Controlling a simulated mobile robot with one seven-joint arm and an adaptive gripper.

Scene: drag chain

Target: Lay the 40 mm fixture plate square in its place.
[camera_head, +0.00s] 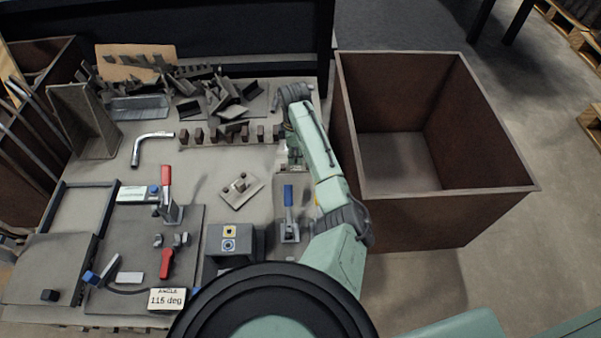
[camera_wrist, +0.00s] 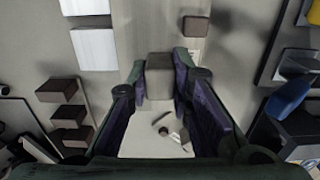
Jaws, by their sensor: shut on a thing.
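My gripper (camera_wrist: 160,83) is shut on a small grey block (camera_wrist: 159,74), which sits between the fingertips. No size mark shows on it, so I cannot tell whether it is the 40 mm fixture plate. In the head view my gripper is at the right side of the table, largely hidden by my arm. A pale square plate (camera_head: 240,190) with small dark parts on it lies turned at an angle on the table, left of my gripper. It also shows below the fingers in the wrist view (camera_wrist: 150,147).
A row of brown blocks (camera_head: 216,136) stands behind the pale plate. A blue-handled clamp (camera_head: 289,207) and a dark box (camera_head: 228,241) stand in front. Red-handled clamp (camera_head: 168,193) is left. Piled brackets (camera_head: 225,100) lie behind. A large brown bin (camera_head: 435,215) borders the right side.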

